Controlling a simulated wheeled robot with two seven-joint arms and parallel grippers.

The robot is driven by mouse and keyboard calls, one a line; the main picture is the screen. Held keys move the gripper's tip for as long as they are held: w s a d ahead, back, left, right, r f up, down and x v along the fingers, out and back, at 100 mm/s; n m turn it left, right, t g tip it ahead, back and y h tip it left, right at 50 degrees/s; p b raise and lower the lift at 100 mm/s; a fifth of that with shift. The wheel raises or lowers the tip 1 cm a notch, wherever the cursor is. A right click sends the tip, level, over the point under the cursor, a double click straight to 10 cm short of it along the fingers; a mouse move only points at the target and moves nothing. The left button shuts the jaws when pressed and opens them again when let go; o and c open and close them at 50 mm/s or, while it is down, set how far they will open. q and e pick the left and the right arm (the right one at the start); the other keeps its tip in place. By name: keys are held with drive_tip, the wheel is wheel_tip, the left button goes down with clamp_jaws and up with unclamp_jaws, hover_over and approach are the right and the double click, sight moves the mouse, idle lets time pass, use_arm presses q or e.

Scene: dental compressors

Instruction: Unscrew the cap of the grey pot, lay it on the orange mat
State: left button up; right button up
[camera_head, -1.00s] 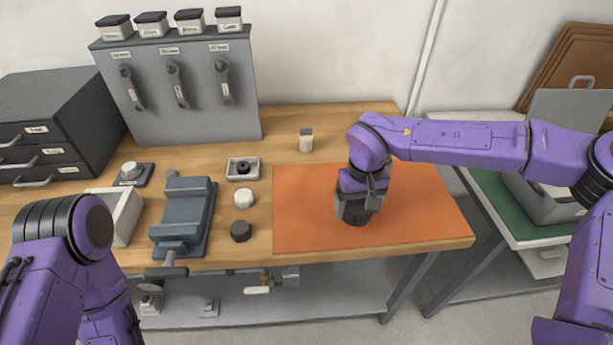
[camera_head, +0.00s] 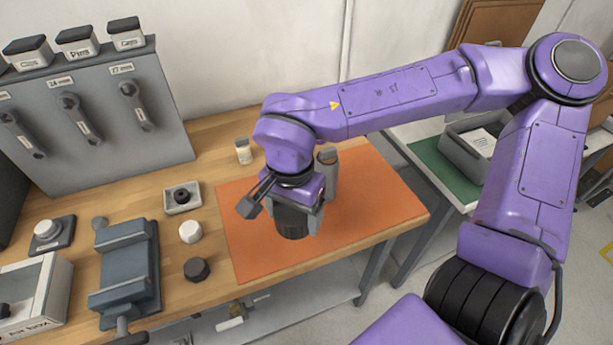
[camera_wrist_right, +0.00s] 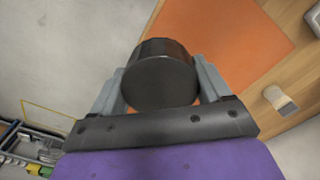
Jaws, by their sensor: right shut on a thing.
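My right gripper (camera_head: 296,212) is shut on a dark, round cap (camera_head: 292,224), over the front part of the orange mat (camera_head: 375,200). In the right wrist view the cap (camera_wrist_right: 160,78) sits between the two grey fingers (camera_wrist_right: 160,95). I cannot tell whether the cap touches the mat. The grey pot (camera_head: 328,177) stands upright on the mat, just behind and right of the gripper. It is partly hidden by my right wrist and does not show in the right wrist view. My left gripper is not in view.
Left of the mat are a white round piece (camera_head: 190,232), a dark round piece (camera_head: 197,269), a small tray (camera_head: 182,197) and a grey vise (camera_head: 126,270). A small jar (camera_head: 243,151) stands behind the mat. The mat's right part is clear.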

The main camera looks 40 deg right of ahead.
drive_tip(key=w+d+f, duration=0.1)
drive_tip(key=w+f, duration=0.2)
drive_tip(key=w+d+f+p, duration=0.1)
drive_tip(key=w+d+f, duration=0.1)
drive_tip(key=w+f, duration=0.1)
drive_tip(key=w+d+f+p, duration=0.1)
drive_tip(key=w+f, duration=0.1)
drive_tip(key=w, duration=0.3)
drive_tip(key=shift+w+d+f, duration=0.15)
drive_tip(key=shift+d+f, duration=0.1)
drive_tip(key=shift+f, duration=0.15)
drive_tip(key=shift+w+d+f, duration=0.1)
drive_tip(key=shift+w+f, duration=0.1)
drive_tip(key=shift+f, duration=1.6)
drive_tip(key=shift+f, duration=0.15)
drive_tip(key=o, duration=1.1)
